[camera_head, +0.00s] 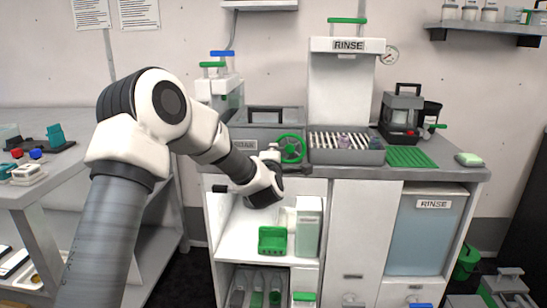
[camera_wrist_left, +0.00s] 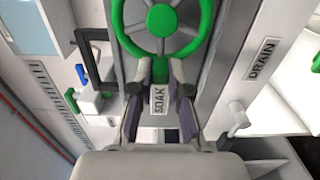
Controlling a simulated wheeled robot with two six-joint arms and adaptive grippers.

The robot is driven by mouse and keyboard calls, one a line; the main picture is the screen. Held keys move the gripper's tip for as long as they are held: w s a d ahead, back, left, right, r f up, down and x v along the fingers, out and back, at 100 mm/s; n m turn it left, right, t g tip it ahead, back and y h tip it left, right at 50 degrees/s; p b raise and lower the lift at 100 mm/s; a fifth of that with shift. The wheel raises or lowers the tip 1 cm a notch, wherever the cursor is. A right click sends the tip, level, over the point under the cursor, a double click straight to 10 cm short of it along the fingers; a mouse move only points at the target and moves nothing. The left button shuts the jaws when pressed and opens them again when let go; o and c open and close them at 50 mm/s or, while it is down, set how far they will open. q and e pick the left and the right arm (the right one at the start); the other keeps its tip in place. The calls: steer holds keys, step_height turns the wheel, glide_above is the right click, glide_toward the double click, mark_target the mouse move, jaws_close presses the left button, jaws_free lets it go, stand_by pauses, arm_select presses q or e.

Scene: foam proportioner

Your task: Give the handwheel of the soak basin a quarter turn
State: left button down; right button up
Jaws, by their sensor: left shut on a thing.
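The soak basin (camera_head: 262,114) is a grey box on the counter, left of the rinse station. Its green spoked handwheel (camera_head: 292,149) is on its front and also fills the top of the left wrist view (camera_wrist_left: 205,22). My left gripper (camera_head: 271,152) is at the left side of the wheel in the head view. The SOAK label (camera_wrist_left: 157,100) shows between the fingers. My arm and gripper hide part of the basin's front. My right gripper is not in view.
The rinse station (camera_head: 345,80) and its slatted tray (camera_head: 335,156) stand just right of the wheel. A bottle with a blue-handled top (camera_head: 222,54) stands behind left. Below is an open shelf with a green holder (camera_head: 272,240) and a white container (camera_head: 308,228).

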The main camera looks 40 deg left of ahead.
arm_select(q)
steer(key=shift+f, duration=0.15)
steer(key=c, duration=1.1)
jaws_free()
steer(key=v, duration=1.2)
steer(key=shift+s+a, duration=0.1)
